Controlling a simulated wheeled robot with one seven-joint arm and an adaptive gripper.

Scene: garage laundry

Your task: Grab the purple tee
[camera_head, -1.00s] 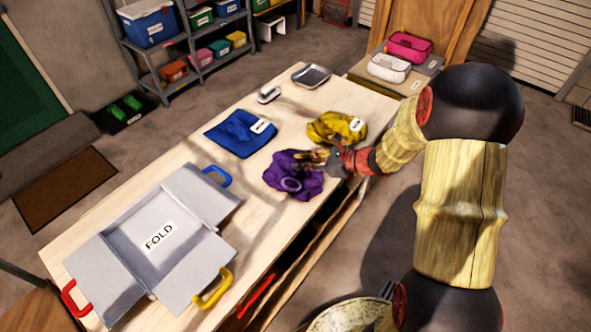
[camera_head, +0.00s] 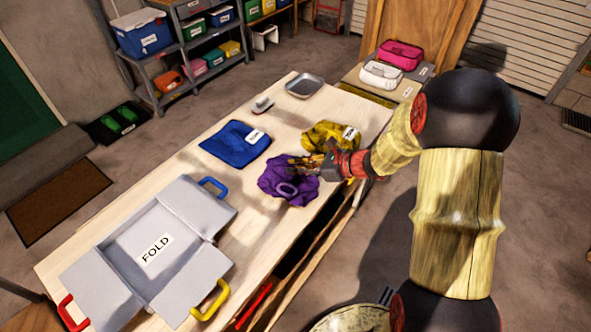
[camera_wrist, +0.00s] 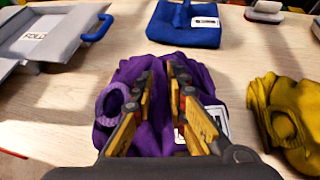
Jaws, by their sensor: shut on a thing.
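The purple tee (camera_head: 284,184) is a crumpled heap near the front edge of the wooden table, with its round collar facing the front. My gripper (camera_head: 301,164) comes in from the right at its upper side. In the wrist view the purple tee (camera_wrist: 168,142) lies between and under the fingers of my gripper (camera_wrist: 163,85), which are shut on a bunched fold of its cloth. A white label shows beside the right finger. The tee appears to rest on the table; I cannot tell if any of it is lifted.
A yellow garment (camera_head: 322,134) lies close behind my gripper, and a folded blue garment (camera_head: 236,144) lies further left. A grey folding board (camera_head: 118,232) marked FOLD covers the left end of the table. A metal tray (camera_head: 304,85) and a brush (camera_head: 262,105) are at the far end.

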